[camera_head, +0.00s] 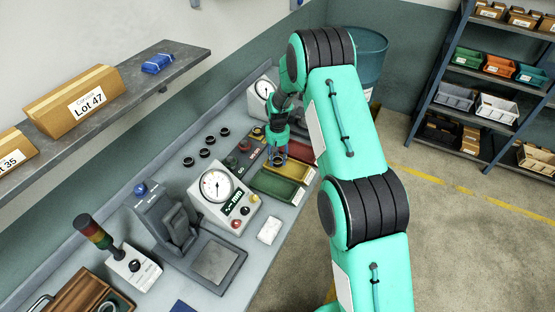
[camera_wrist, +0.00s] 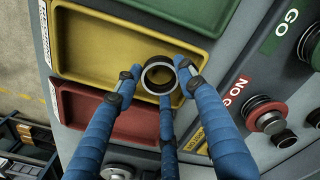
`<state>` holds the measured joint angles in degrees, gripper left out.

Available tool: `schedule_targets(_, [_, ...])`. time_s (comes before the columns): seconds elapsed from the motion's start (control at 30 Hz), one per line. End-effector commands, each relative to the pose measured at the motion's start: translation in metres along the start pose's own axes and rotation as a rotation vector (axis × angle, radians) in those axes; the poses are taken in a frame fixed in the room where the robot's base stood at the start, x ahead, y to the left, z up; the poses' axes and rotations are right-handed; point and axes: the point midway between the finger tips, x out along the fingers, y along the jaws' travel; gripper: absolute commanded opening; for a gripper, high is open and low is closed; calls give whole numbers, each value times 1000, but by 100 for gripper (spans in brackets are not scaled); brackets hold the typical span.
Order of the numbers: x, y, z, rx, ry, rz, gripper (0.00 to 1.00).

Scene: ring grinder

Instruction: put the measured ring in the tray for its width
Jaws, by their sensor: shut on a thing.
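My gripper (camera_wrist: 160,82) has blue fingers closed around a dark ring with a pale rim (camera_wrist: 146,78). The ring is over the yellow tray (camera_wrist: 85,40) in the wrist view, near its edge beside the red tray (camera_wrist: 80,112). How far it is above the tray floor I cannot tell. The green tray (camera_wrist: 185,8) lies on the other side of the yellow one. In the head view my gripper (camera_head: 277,152) is at the left end of the yellow tray (camera_head: 296,170), with the green tray (camera_head: 277,185) nearer and the red tray (camera_head: 299,151) beyond. The trays look empty.
Several dark rings (camera_head: 204,153) lie on the bench left of the trays. A dial gauge (camera_head: 216,186) stands in front of them; another gauge (camera_head: 263,88) is at the back. GO and NO GO labels and a red knob (camera_wrist: 266,114) sit beside the trays.

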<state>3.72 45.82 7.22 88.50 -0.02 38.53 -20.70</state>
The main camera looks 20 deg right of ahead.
Motion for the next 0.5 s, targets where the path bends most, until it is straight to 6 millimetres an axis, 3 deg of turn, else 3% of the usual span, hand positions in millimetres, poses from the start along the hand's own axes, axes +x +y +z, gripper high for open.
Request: schedule_targets(0.5, [8,0,-1,0,2,1,6])
